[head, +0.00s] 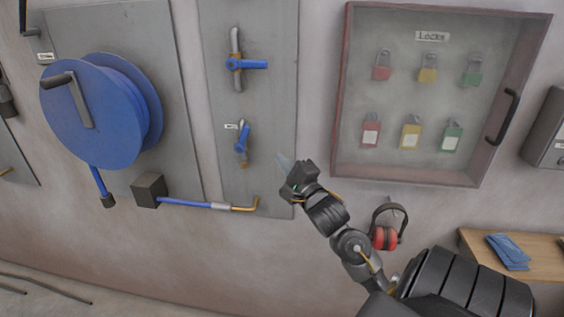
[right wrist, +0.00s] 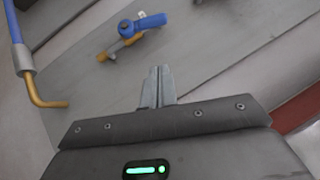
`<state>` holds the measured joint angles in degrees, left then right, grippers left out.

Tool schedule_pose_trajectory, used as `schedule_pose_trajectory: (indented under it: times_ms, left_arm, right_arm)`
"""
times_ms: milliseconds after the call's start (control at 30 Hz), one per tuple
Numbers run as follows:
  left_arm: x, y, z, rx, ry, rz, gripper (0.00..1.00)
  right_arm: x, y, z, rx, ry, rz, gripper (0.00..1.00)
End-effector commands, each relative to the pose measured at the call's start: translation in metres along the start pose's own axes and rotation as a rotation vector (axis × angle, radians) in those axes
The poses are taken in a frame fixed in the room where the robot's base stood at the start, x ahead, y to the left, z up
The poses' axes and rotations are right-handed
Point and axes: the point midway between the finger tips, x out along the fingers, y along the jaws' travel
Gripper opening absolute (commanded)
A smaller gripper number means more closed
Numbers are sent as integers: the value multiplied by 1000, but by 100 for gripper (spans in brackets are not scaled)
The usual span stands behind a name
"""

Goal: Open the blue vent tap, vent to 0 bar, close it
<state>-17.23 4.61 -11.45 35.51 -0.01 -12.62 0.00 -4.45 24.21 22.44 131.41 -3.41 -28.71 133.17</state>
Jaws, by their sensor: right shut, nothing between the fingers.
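The lower blue tap (head: 242,139) is on the grey wall panel (head: 268,98), beside a small white label. Its blue handle stands nearly upright, tilted a little, above a brass outlet. It also shows in the right wrist view (right wrist: 141,24), with its brass outlet (right wrist: 108,56). The upper blue tap (head: 246,64) has its handle lying sideways to the right. My right gripper (head: 281,160) is shut and empty, to the lower right of the lower tap and apart from it; its fingertips show in the right wrist view (right wrist: 157,72). No pressure gauge is visible. My left gripper is out of view.
A blue hose reel (head: 95,112) hangs on the left. A lock cabinet (head: 340,100) with several padlocks is on the right. Red earmuffs (head: 385,237) hang below it. A wooden shelf (head: 480,262) is at lower right.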

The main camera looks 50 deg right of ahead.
Motion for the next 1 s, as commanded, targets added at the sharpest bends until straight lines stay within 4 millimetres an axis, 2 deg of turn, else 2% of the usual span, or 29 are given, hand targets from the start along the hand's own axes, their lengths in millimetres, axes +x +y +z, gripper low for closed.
schedule_pose_trajectory:
  times_ms: [33, 200, 300, 400, 633, 1000]
  left_arm:
    - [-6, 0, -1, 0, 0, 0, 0]
    - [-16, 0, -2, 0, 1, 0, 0]
    - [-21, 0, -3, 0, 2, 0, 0]
    - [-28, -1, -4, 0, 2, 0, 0]
    - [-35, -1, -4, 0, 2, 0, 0]
    - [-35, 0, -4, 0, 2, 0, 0]
  right_arm:
    - [12, -4, 1, 0, -1, -2, 0]
    - [49, -4, 0, 0, 1, -1, 0]
    - [67, -4, 0, -2, 1, -1, 0]
    - [78, -3, 12, 1, 0, 0, 0]
    - [91, -1, 26, -1, 1, 0, 0]
    - [93, 0, 28, -2, 1, 1, 0]
